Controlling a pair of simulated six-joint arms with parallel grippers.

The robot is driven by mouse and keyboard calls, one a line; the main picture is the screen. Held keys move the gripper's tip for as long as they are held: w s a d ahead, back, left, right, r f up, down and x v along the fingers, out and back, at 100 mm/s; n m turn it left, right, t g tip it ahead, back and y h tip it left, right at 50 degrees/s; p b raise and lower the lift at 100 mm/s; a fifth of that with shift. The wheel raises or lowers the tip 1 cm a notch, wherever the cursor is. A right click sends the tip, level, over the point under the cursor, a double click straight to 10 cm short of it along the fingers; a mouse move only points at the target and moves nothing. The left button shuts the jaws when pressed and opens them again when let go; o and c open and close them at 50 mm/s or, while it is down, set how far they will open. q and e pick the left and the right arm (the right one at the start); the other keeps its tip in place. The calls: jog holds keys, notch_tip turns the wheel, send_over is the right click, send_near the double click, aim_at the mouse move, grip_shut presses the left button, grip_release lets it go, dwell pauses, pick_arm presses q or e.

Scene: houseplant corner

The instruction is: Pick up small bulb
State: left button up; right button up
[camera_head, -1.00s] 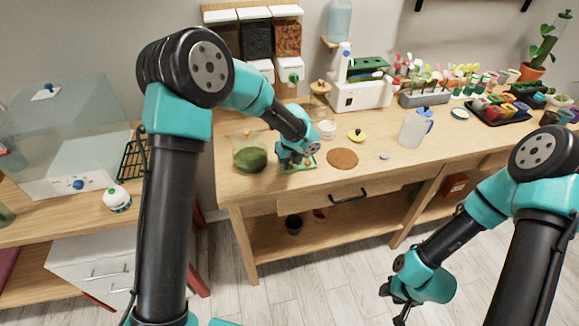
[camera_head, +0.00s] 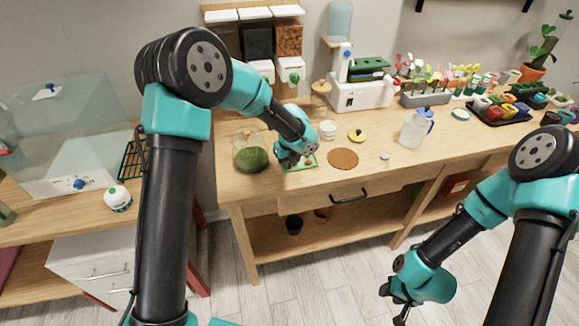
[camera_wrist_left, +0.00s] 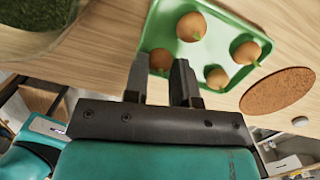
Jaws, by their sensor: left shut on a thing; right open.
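Several round brown bulbs with green tips are in a green tray (camera_wrist_left: 222,22), seen in the left wrist view. My left gripper (camera_wrist_left: 161,68) is shut on a small bulb (camera_wrist_left: 160,58) near the tray's edge. Three other bulbs lie apart from the fingers: one (camera_wrist_left: 191,27) above, one (camera_wrist_left: 247,52) at the right and one (camera_wrist_left: 217,78) just right of the right finger. In the head view my left gripper (camera_head: 288,163) covers much of the tray (camera_head: 308,162) and hides the bulbs. My right gripper (camera_head: 393,296) is open and empty, low in front of the bench.
A glass container of green moss (camera_head: 251,158) stands left of the tray. A round brown mat (camera_head: 343,159) lies to its right, with a white pot (camera_head: 327,130) behind. A clear jug (camera_head: 414,130) stands farther right. The bench front between mat and jug is mostly clear.

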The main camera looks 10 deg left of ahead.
pick_arm(q)
jog(key=shift+s+d+f, duration=0.15)
jog(key=shift+s+f, duration=0.05)
jog(key=shift+f, duration=0.35)
jog(key=shift+r, duration=0.25)
jog(key=r, duration=0.3)
jog(key=shift+w+d, duration=0.15)
jog(key=shift+w, duration=0.05)
jog(key=shift+c, duration=0.2)
jog(key=s+d+r, duration=0.1)
jog(key=s+d, duration=0.1)
jog(key=s, duration=0.5)
jog(key=s+d, duration=0.1)
jog(key=s, duration=0.7)
jog(key=shift+s+d+r, duration=0.25)
jog(key=shift+d+r, duration=0.1)
